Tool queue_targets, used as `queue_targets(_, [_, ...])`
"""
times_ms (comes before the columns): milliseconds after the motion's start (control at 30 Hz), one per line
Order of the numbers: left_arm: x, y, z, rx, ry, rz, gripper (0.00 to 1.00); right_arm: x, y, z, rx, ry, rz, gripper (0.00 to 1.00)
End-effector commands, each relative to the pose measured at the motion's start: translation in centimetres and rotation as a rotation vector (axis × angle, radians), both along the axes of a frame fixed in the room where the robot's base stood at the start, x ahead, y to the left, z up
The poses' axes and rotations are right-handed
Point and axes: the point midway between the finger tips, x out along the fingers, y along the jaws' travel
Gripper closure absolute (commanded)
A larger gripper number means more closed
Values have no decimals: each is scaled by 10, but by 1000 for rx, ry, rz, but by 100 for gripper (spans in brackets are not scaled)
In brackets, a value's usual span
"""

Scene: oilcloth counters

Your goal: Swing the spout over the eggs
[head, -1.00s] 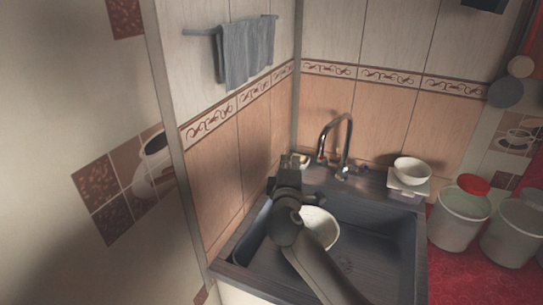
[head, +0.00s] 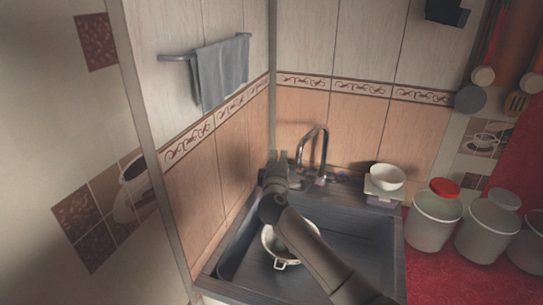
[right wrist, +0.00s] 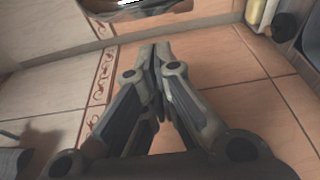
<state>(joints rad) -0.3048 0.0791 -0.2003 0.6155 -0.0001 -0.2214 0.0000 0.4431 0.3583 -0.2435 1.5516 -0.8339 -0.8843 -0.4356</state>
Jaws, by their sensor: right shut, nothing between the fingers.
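The chrome tap's curved spout (head: 314,131) rises at the back edge of the dark sink, its open end bending down to the left. A pale pan (head: 281,262) with a loop handle sits in the sink, partly covered by my right arm. I cannot make out eggs in it. My right gripper (head: 277,157) is shut and empty, just left of the spout's end; I see no clear contact. In the right wrist view its fingertips (right wrist: 161,47) meet in front of the tiled wall. My left gripper is not in view.
A white bowl (head: 386,177) stands on a small scale (head: 384,195) right of the tap. Lidded bins (head: 433,222) stand on the red counter (head: 440,282) at right. The tiled wall (head: 238,165) is close on the left. A grey towel (head: 221,75) hangs above.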

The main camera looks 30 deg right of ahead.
Motion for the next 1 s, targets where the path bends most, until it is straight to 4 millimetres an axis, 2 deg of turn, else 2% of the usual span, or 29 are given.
queue_targets(33, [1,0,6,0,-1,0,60,-5,-4,4,-1,0,1,100])
queue_targets(200, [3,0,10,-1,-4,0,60,-14,-10,2,-1,-2,1,100])
queue_targets(600, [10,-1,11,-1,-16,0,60,-16,-11,2,0,-2,3,100])
queue_targets(833, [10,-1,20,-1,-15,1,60,-27,-16,2,-1,0,51,100])
queue_targets(1000, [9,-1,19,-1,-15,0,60,-28,-15,2,0,-4,62,100])
